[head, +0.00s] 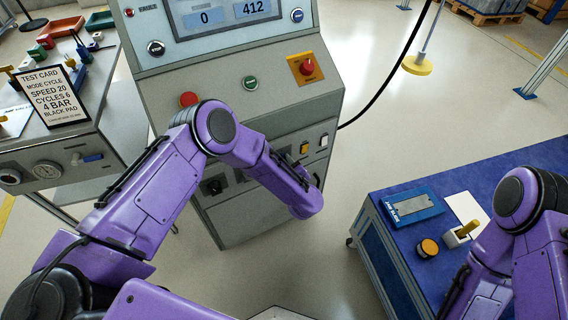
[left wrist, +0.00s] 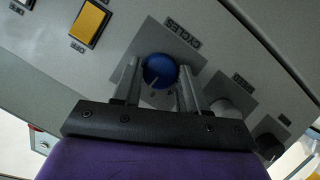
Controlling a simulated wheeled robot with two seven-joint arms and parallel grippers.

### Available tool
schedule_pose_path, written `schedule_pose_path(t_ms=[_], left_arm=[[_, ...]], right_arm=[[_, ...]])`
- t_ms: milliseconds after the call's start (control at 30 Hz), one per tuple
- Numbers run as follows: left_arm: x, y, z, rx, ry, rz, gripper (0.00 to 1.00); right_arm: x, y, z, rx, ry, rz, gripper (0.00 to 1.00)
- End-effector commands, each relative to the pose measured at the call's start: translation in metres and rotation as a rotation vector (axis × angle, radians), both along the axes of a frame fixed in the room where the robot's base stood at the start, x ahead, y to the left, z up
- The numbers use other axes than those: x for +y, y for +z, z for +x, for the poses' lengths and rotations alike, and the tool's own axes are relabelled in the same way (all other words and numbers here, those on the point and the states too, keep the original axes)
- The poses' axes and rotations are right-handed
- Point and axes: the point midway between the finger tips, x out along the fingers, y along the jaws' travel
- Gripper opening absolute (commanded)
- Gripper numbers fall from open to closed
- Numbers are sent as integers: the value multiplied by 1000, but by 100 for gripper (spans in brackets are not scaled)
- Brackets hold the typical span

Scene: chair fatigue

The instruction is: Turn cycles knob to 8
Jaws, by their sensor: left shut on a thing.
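The cycles knob (left wrist: 159,69) is a round blue knob under the printed word CYCLES in the left wrist view. It has a pale pointer line on its face; the marks around it are too small to read. My left gripper (left wrist: 158,82) has one finger on each side of the knob and is shut on it. In the head view my left arm covers the knob and the gripper fingers. My right gripper is out of view; only its arm shows at the lower right.
The grey console (head: 270,100) has a screen (head: 225,14) reading 0 and 412, a red stop button (head: 306,68) and yellow switch (left wrist: 89,23). A test card (head: 52,97) reads CYCLES 6. A blue-topped bench (head: 400,240) stands right; open floor lies between.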

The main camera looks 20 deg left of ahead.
Motion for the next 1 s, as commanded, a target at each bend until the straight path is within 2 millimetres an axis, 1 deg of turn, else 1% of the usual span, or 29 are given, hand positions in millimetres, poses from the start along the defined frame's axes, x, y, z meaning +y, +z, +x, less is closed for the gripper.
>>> schedule_pose_path(t_ms=[33,400,1000], left_arm=[[-2,3,2,17,-5,21,12],[-3,2,3,153,-5,152,12],[-3,3,4,182,-5,181,12]], right_arm=[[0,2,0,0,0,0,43],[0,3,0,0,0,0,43],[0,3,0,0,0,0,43]])
